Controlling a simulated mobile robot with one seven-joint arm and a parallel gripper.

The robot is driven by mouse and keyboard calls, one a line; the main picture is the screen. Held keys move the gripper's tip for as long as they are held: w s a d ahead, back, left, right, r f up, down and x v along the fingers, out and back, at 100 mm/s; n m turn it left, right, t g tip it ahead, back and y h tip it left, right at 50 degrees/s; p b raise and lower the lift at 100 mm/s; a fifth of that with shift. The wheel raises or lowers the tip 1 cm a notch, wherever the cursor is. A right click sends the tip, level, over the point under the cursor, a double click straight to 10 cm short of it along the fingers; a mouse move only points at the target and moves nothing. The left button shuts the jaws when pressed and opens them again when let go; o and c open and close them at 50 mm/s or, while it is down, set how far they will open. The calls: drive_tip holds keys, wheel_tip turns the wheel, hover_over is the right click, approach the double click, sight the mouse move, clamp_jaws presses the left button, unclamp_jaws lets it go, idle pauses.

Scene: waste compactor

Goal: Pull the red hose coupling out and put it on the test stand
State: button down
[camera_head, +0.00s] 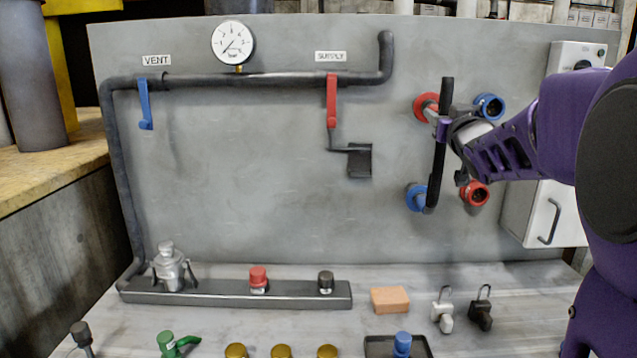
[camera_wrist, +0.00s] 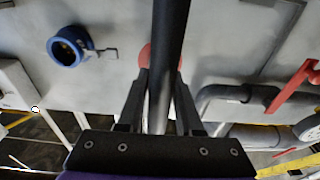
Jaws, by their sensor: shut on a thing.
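The red hose coupling (camera_head: 424,105) is at the upper left of the group of ports on the grey panel. A dark upright hose (camera_head: 438,170) passes in front of it. My gripper (camera_head: 440,124) is shut on this hose at the red coupling's height. In the wrist view, the dark hose (camera_wrist: 166,50) runs between the two fingers (camera_wrist: 160,85), and a red round part (camera_wrist: 145,56) shows behind it. Whether the coupling is still seated in its port is hidden. I cannot tell which thing is the test stand.
A blue port (camera_head: 489,106), a red port (camera_head: 475,193) and a blue coupling (camera_head: 416,197) surround the hose. A dark rail (camera_head: 210,294) with fittings, an orange block (camera_head: 390,299), padlocks (camera_head: 480,314) and a tray (camera_head: 376,346) occupy the bench.

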drive_tip(key=shift+s, duration=0.45)
idle(0.6)
drive_tip(key=shift+s+d+r+b, duration=0.1)
drive_tip(key=shift+s+b, duration=0.15)
drive_tip(key=shift+s, duration=1.3)
drive_tip(key=shift+s+d+r+b, duration=0.1)
drive_tip(key=shift+s+b, duration=0.15)
drive_tip(key=shift+s, duration=1.3)
drive_tip(key=shift+w, duration=0.1)
